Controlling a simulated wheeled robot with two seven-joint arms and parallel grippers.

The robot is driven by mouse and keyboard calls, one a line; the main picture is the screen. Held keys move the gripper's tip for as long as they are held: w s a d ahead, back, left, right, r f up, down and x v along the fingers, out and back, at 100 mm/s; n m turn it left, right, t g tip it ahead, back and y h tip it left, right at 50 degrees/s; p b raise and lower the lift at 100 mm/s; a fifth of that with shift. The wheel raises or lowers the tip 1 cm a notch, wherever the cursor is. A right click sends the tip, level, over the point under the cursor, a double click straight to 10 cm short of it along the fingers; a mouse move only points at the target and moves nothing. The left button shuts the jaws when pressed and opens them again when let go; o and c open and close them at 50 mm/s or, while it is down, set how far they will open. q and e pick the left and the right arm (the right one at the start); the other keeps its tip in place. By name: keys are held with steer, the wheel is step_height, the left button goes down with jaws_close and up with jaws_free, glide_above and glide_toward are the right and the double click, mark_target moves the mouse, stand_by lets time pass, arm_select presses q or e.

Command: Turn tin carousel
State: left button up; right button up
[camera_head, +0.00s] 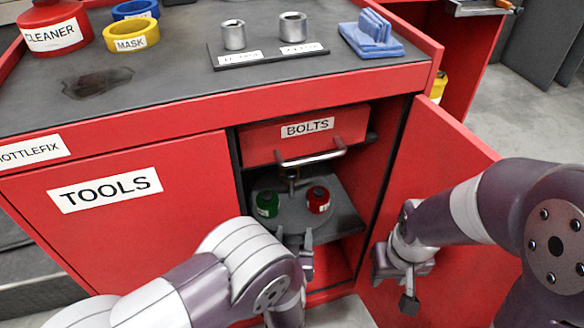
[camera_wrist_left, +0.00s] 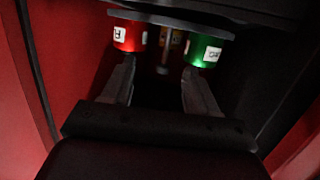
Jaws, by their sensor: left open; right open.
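The tin carousel is a dark grey turning plate (camera_head: 341,206) inside the open cabinet, below the BOLTS drawer. A green tin (camera_head: 267,204) and a red tin (camera_head: 318,200) stand on it. In the left wrist view the red tin (camera_wrist_left: 130,36) is on the left and the green tin (camera_wrist_left: 204,50) on the right, with something yellowish between them beside a central post. My left gripper (camera_head: 294,240) is open and empty at the cabinet mouth, just in front of the tins; its fingers also show in the left wrist view (camera_wrist_left: 160,78). My right gripper (camera_head: 409,285) is open beside the opened door.
The BOLTS drawer (camera_head: 305,136) with its bar handle hangs above the carousel. The red door (camera_head: 440,150) stands open to the right, and the TOOLS door (camera_head: 120,215) is closed to the left. The worktop (camera_head: 180,85) carries two metal cups, blue cloths and tape rolls.

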mark_target(291, 177)
arm_select(q)
steer(key=w+r+b, duration=0.1)
steer(key=w+b, duration=0.1)
steer(key=w, duration=0.2)
steer(key=w+r+t+b, duration=0.1)
steer(key=w+b, duration=0.1)
steer(key=w, duration=0.3)
steer(key=w+r+t+y+b, duration=0.1)
steer(key=w+r+b, duration=0.1)
steer(key=w+b, duration=0.1)
steer(key=shift+w+a+r+n, duration=0.1)
steer(key=shift+w+a+n, duration=0.25)
steer(key=shift+w, duration=0.35)
steer(key=shift+w+d+r, duration=0.1)
steer(key=shift+w+r, duration=0.05)
steer(key=shift+w, duration=0.15)
jaws_close()
